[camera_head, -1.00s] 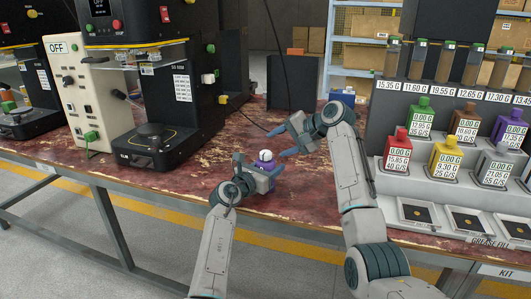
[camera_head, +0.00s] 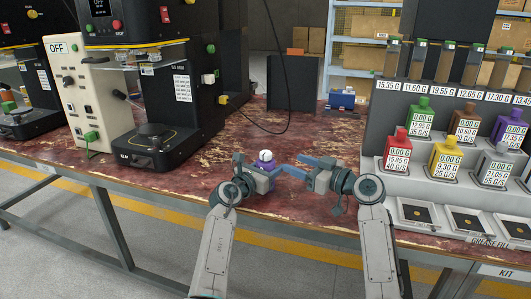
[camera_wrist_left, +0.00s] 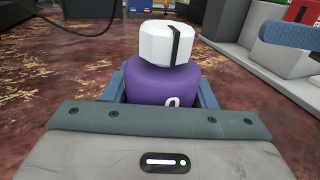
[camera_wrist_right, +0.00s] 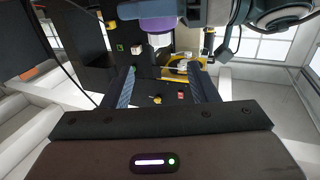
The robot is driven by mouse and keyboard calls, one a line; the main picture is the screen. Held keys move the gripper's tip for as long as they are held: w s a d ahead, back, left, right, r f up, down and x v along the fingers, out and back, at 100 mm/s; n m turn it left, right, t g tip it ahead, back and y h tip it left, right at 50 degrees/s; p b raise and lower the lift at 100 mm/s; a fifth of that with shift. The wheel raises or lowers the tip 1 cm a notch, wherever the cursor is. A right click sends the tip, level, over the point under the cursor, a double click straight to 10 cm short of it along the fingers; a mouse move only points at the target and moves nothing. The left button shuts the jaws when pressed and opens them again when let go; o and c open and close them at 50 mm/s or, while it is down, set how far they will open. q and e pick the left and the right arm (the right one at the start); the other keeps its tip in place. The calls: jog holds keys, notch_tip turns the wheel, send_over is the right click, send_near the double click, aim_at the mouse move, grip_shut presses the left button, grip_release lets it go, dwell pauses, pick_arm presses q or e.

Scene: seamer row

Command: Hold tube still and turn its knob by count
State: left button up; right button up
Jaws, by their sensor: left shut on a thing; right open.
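A purple tube (camera_head: 264,165) with a white knob (camera_head: 265,154) on top stands upright near the front of the worn red table. My left gripper (camera_head: 266,173) is shut on its body. The left wrist view shows the purple body (camera_wrist_left: 163,85) between my fingers and the white knob (camera_wrist_left: 170,43), with a dark line on it, free above them. My right gripper (camera_head: 299,167) is open and empty, just right of the tube and apart from the knob. The right wrist view shows the purple body (camera_wrist_right: 157,25) beyond the open fingers (camera_wrist_right: 163,78), near the top edge.
A black seamer machine (camera_head: 165,110) and a beige control box (camera_head: 85,92) marked OFF stand at the left. At the right a grey stepped rack (camera_head: 420,165) holds several coloured bottles, with trays in front. A hanging cable (camera_head: 289,80) drops behind. The table middle is clear.

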aim_at(265, 152)
jog(key=x, duration=1.1)
jog(key=shift+w+a, duration=0.2)
jog(key=shift+a, duration=0.15)
jog(key=c, duration=1)
jog(key=shift+f, duration=0.1)
